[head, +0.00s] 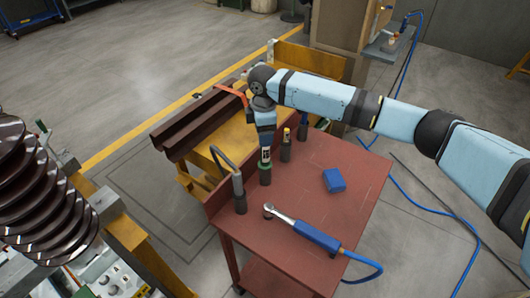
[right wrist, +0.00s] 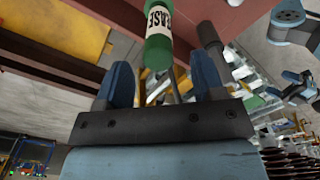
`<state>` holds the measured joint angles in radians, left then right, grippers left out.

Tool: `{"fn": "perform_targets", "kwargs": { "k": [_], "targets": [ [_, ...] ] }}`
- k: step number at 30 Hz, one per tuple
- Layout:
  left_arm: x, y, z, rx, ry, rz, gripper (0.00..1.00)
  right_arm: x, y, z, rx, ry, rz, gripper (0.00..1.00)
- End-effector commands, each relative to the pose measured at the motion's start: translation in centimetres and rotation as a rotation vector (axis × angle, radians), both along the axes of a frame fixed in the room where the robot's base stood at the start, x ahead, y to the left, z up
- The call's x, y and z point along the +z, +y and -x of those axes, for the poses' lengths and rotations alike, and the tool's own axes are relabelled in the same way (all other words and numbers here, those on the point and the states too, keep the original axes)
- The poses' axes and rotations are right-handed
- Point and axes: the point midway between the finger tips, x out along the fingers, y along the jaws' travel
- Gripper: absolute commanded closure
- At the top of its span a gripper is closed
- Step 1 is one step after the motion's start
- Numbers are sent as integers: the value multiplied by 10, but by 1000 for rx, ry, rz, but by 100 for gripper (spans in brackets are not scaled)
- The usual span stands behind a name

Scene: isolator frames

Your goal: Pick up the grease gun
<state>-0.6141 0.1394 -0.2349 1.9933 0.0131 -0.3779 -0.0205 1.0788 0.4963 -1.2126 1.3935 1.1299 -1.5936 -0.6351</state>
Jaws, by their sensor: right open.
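The grease gun appears to be the green cylinder (head: 265,176) near the left edge of the red cart top. In the right wrist view my right gripper (right wrist: 163,78) is open, with one blue finger on each side of the cylinder's line. Nothing is visibly clamped, and I cannot tell whether a finger touches it.
On the red cart (head: 300,205) a dark cylinder with a hose (head: 239,192) stands close beside the green one. A dark, yellow-topped tool (head: 285,146) stands behind. A blue box (head: 334,180) and a blue-handled wrench (head: 312,233) lie to the right. Brown beams (head: 195,125) lie behind left.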

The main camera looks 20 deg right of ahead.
Motion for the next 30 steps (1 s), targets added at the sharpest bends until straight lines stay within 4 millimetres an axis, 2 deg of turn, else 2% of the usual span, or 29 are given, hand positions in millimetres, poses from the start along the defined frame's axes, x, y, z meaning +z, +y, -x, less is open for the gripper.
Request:
{"fn": "perform_targets", "kwargs": {
  "k": [6, 9, 17, 24, 25, 30],
  "targets": [
    [4, 0, 0, -1, 1, 0, 14, -33, -4, 1, -2, 3, 1, 38],
    [5, 0, 0, -1, 1, 0, 14, -42, -4, 2, -1, 2, 1, 38],
    [5, 0, 0, -1, 0, 1, 14, -44, -4, 1, -1, 1, 1, 38],
    [5, 0, 0, -1, 0, 1, 14, -44, -4, 1, -1, 1, 1, 93],
    [5, 0, 0, 0, 0, 0, 14, -44, -4, 1, -1, 1, 1, 96],
    [5, 0, 0, 0, 0, 0, 14, -43, -4, 1, -1, 0, 0, 96]
  ]
}}
